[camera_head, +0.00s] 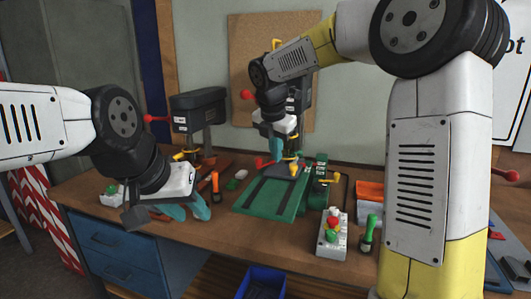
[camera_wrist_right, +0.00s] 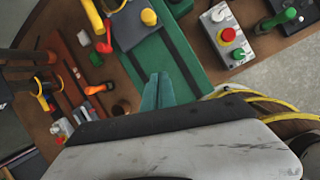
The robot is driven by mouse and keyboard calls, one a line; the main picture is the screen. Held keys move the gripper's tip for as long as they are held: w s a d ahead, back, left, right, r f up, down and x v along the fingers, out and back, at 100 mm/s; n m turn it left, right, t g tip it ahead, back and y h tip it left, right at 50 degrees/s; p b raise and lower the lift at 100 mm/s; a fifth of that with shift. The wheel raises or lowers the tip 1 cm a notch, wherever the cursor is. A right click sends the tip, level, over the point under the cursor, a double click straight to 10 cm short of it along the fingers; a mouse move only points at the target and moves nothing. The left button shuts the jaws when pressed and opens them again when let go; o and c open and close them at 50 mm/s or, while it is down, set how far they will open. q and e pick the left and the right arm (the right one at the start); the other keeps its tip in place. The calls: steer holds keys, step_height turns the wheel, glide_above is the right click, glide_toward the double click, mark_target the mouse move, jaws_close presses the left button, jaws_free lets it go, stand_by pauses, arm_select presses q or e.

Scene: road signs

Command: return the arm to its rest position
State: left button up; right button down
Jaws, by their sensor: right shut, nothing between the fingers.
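My right arm comes in from the right and reaches over the bench. Its gripper (camera_head: 276,150) points down above the green machine base (camera_head: 262,204), near the drill press. In the right wrist view its teal fingers (camera_wrist_right: 158,90) are closed together with nothing between them, over the green base. My left gripper (camera_head: 188,210) hangs over the front left of the bench, tilted toward the right. Its two teal fingers look apart and empty.
The wooden bench (camera_head: 222,237) holds a button box (camera_head: 332,233) with red and green buttons, a green-handled tool (camera_head: 369,231), an orange-handled tool (camera_head: 215,186) and a grey machine (camera_head: 198,110). A blue bin (camera_head: 262,281) is below the front edge.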

steer(key=s+d+r+m+y, duration=0.1)
steer(key=s+d+m, duration=0.3)
steer(key=s+m, duration=0.3)
steer(key=s+d+r+m, duration=0.2)
steer(key=s+d+m, duration=0.3)
steer(key=s+m, duration=0.25)
steer(key=s+d+f+m+t+y, duration=0.2)
steer(key=s+f+m, duration=0.2)
steer(key=s+m, duration=0.8)
steer(key=shift+s+m, duration=0.35)
steer(key=shift+m, duration=0.3)
